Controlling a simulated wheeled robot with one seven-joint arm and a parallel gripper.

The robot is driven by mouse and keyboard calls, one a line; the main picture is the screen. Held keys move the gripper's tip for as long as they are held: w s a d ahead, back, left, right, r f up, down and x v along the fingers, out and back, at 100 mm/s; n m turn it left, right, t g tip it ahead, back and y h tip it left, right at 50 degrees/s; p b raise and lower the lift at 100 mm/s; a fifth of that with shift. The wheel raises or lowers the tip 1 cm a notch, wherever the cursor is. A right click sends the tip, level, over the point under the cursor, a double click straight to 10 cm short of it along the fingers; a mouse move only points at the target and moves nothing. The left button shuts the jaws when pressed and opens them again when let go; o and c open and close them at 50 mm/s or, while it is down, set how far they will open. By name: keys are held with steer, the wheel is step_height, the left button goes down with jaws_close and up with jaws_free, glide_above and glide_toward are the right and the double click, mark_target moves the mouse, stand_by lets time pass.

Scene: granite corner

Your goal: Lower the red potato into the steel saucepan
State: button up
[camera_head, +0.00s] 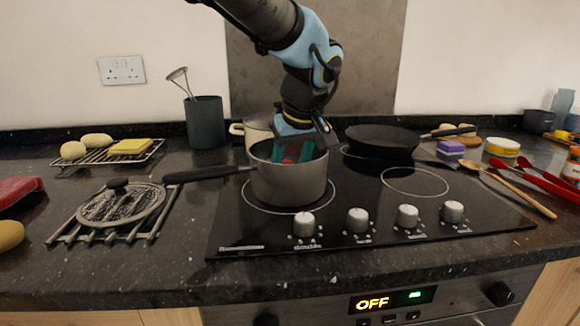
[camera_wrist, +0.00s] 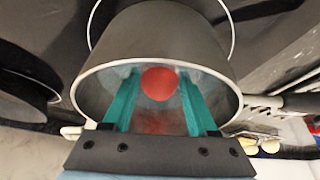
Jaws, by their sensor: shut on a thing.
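The steel saucepan (camera_head: 290,186) stands on the front left ring of the hob, its black handle pointing left. My gripper (camera_head: 293,153) reaches down into it from above, with its teal fingers inside the rim. In the wrist view the saucepan (camera_wrist: 160,35) surrounds both fingertips. The red potato (camera_wrist: 159,83) is held between the fingertips of my gripper (camera_wrist: 161,92), inside the pan. In the head view only a small red patch of the potato (camera_head: 288,161) shows. I cannot tell whether it touches the pan's bottom.
A cream pot (camera_head: 257,130) stands close behind the saucepan. A black frying pan (camera_head: 382,139) sits on the back right ring. A trivet with a round metal lid (camera_head: 121,205) lies left, under the saucepan's handle side. The front right ring (camera_head: 415,182) is clear.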

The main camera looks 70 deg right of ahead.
steer(key=shift+f+b, duration=0.55)
steer(key=shift+f, duration=0.25)
stand_by(0.4)
steer(key=o, duration=1.5)
steer(key=shift+r, duration=0.1)
steer(key=v, duration=1)
steer(key=shift+s+a+r+b, duration=0.1)
steer(key=shift+r+b, duration=0.2)
steer(key=shift+b, duration=0.1)
